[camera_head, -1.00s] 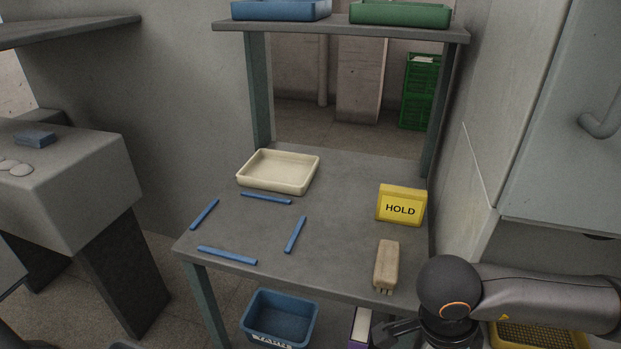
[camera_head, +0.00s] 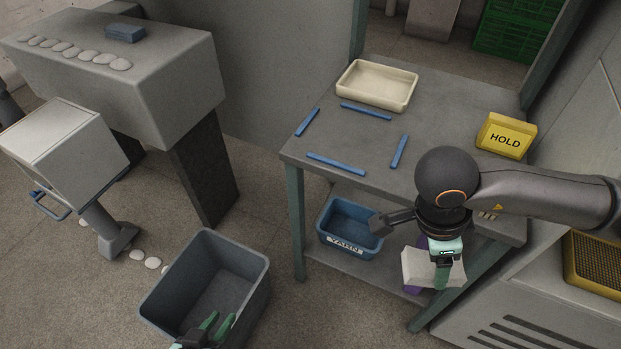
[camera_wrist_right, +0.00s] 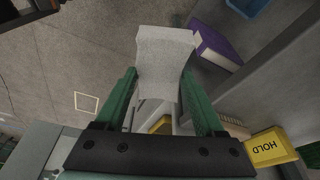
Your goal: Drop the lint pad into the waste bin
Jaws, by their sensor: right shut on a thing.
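The lint pad is a pale grey-white block (camera_head: 415,267), pinched between the green fingers of my right gripper (camera_head: 446,268). In the right wrist view the pad (camera_wrist_right: 165,62) sits between the two fingertips (camera_wrist_right: 165,85), its far part sticking out beyond them. The waste bin (camera_head: 253,290) is a dark grey open-topped tub on the floor at the lower middle, well left of the pad. The visible part of its inside looks empty. My left gripper (camera_head: 212,326) has its green fingers apart, with nothing seen between them; it shows in front of the bin's near part.
A work table (camera_head: 350,140) with a cream tray (camera_head: 377,101), blue strips and a yellow HOLD box (camera_head: 506,135) stands between the arms' far side and the wall. A blue YARN bin (camera_head: 349,243) sits on its lower shelf. Floor between table and waste bin is clear.

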